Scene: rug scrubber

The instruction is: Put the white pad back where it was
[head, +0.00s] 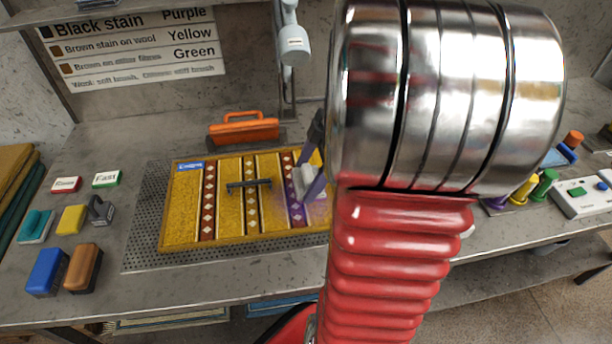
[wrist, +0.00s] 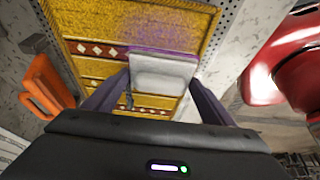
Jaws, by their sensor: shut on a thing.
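The white pad (wrist: 164,72) is between the two fingers of my gripper (wrist: 160,85), which is shut on it. In the head view the pad (head: 302,181) is over the right part of the yellow patterned rug (head: 183,205), partly hidden by a finger of my gripper (head: 311,172). A purple patch (wrist: 150,35) shows on the rug beside the pad. I cannot tell whether the pad touches the rug. My arm hides the rug's right end in the head view.
The rug lies on a perforated plate (head: 143,240). An orange-handled tool (head: 243,130) stands behind it. At left are a teal pad (head: 36,224), a yellow sponge (head: 72,219), a grey tool (head: 101,210), and blue (head: 46,270) and brown (head: 83,268) blocks. Coloured bottles (head: 543,186) stand right.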

